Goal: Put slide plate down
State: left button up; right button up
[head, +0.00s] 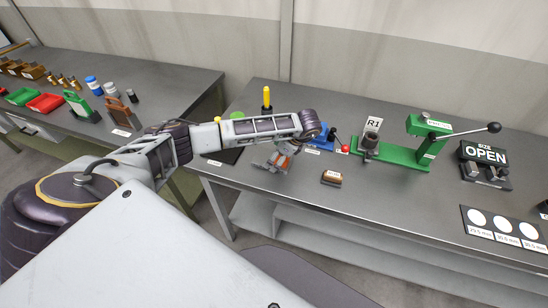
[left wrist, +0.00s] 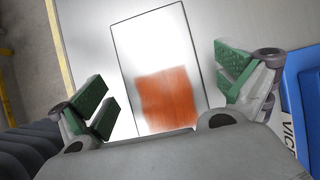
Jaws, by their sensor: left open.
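My left gripper (head: 277,163) is low over the near edge of the right bench in the head view. In the left wrist view its green-padded fingers (left wrist: 168,95) are spread wide and open. Between them lies a pale, dark-edged rectangular plate (left wrist: 150,45) with a blurred orange patch (left wrist: 168,98) on its near part; I take it for the slide plate. Gaps show between the plate and both fingers. Its near end is hidden by my gripper body. In the head view a bit of orange shows beneath my wrist. My right gripper is not in view.
A blue vice (head: 324,138) stands just right of my gripper; blue also shows in the left wrist view (left wrist: 304,85). A small brown labelled block (head: 331,178), a green press (head: 400,155) and an OPEN sign (head: 484,154) stand farther right. The front middle of the bench (head: 400,195) is clear.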

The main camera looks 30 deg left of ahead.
pick_arm(q)
jog(key=v, duration=0.6)
jog(key=shift+d+r+b, duration=0.1)
jog(key=shift+r+b, duration=0.05)
jog(key=shift+b, duration=0.2)
jog(key=shift+p+v, duration=0.55)
jog(key=shift+v, duration=1.9)
